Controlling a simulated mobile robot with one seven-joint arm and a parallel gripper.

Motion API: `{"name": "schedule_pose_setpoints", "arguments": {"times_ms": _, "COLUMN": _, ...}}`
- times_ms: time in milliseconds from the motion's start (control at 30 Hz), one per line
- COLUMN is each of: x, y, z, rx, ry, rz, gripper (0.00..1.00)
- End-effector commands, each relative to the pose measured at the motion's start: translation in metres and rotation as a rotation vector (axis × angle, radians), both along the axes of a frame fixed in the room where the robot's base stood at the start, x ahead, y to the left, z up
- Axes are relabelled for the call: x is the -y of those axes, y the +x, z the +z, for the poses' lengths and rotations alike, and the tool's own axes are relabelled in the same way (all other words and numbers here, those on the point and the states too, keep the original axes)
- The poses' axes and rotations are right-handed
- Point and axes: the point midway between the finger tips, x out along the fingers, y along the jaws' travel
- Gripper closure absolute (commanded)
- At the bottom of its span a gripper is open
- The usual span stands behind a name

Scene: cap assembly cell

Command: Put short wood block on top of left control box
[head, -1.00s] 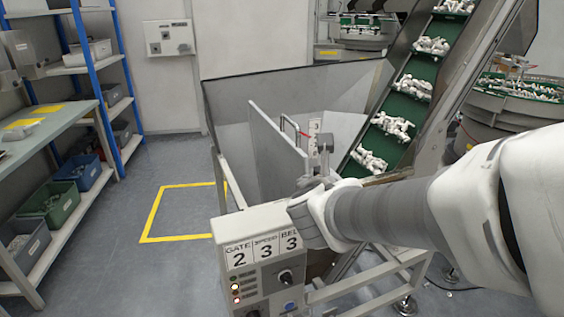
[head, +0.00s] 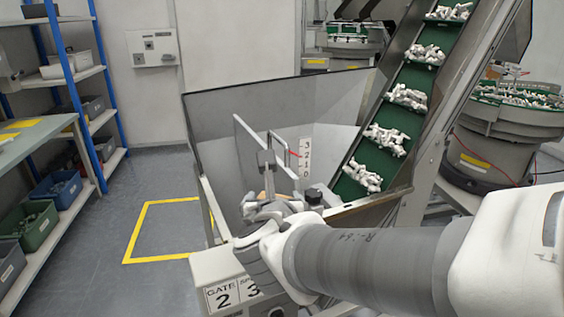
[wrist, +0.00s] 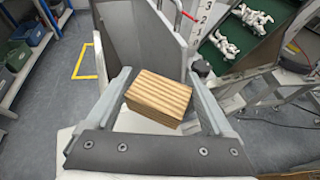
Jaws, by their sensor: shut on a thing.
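The short wood block (wrist: 158,97) is striped light brown and sits between the fingers of my gripper in the wrist view. My gripper (wrist: 161,92) is shut on it. In the head view my gripper (head: 265,172) is in front of the hopper, above and right of a control box; only a small brown patch of the block (head: 268,195) shows. The control box (head: 215,271) is pale, with "GATE 2" on its face. My arm hides its right part, and the frame cuts off its lower part. I cannot tell the gap between block and box.
A grey metal hopper (head: 225,115) with an upright plate stands behind my gripper. A green conveyor (head: 408,75) carrying white parts rises at right. A wall box (head: 155,47) hangs at the back. Shelves (head: 75,75) stand at left, with clear floor before them.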

Motion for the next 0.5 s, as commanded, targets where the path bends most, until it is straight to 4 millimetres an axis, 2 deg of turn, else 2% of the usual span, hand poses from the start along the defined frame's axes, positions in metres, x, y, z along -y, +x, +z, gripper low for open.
{"name": "schedule_pose_setpoints", "arguments": {"times_ms": 33, "x": -0.013, "y": -0.005, "z": -0.011, "rx": -0.003, "ry": -0.003, "rz": 0.007, "gripper": 0.67}}
{"name": "schedule_pose_setpoints", "arguments": {"times_ms": 200, "x": -0.042, "y": -0.017, "z": -0.029, "rx": -0.002, "ry": -0.002, "rz": 0.004, "gripper": 0.67}}
{"name": "schedule_pose_setpoints", "arguments": {"times_ms": 367, "x": -0.053, "y": -0.022, "z": -0.036, "rx": 0.0, "ry": 0.0, "rz": 0.0, "gripper": 0.67}}
{"name": "schedule_pose_setpoints", "arguments": {"times_ms": 500, "x": -0.054, "y": -0.023, "z": -0.055, "rx": -0.001, "ry": -0.001, "rz": -0.001, "gripper": 0.67}}
